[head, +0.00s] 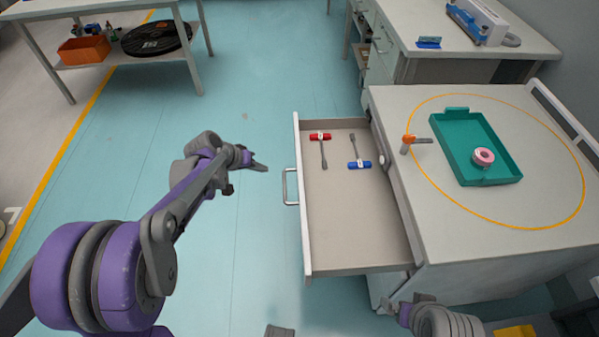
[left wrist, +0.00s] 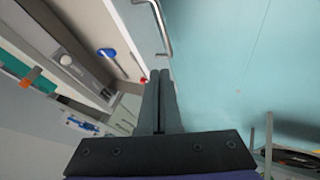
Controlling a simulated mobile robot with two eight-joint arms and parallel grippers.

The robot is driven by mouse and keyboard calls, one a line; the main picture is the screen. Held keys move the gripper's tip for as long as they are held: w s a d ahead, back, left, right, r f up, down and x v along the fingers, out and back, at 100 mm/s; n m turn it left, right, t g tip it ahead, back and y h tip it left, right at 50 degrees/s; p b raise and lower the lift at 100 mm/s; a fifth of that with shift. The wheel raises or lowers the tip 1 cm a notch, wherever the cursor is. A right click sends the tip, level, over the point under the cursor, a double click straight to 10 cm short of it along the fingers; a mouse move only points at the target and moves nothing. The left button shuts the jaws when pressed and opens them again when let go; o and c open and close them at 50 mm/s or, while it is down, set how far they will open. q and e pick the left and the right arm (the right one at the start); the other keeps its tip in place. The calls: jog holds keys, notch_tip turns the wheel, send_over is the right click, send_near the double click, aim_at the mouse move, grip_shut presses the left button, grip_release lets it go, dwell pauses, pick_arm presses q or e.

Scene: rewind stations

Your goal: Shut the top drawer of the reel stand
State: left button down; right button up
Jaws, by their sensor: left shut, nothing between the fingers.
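The reel stand (head: 450,243) is a pale cabinet at the right of the head view. Its top drawer (head: 360,230) is pulled far out to the left, with a metal bar handle (head: 290,187) on its front. A red-handled tool (head: 321,138) and a blue-handled tool (head: 358,164) lie inside. My left gripper (head: 262,167) is shut and empty, a little left of the handle and apart from it. The left wrist view shows its closed fingers (left wrist: 159,100) and the handle (left wrist: 161,28) beyond. Part of my right arm shows at the bottom right; its fingers are not clear.
On the stand top are a teal tray (head: 458,160) with a pink roll (head: 483,157), an orange-tipped item (head: 409,139) and an orange ring line. A white bench (head: 455,22) stands behind. A table with a black reel (head: 156,37) is far left. Floor left of the drawer is clear.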

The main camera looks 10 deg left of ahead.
pick_arm(q)
jog(key=w+d+f+b, duration=0.2)
jog(key=w+d+f, duration=0.4)
jog(key=d+f, duration=0.1)
jog(key=shift+f+b, duration=0.3)
jog(key=shift+f, duration=0.25)
jog(key=shift+w+d, duration=0.1)
jog(key=shift+d, duration=0.05)
jog(key=w+d, duration=0.3)
jog(key=d, duration=0.9)
jog(key=w+d, duration=0.4)
jog(key=d, duration=0.8)
jog(key=shift+d, duration=0.35)
jog(key=shift+a, duration=0.1)
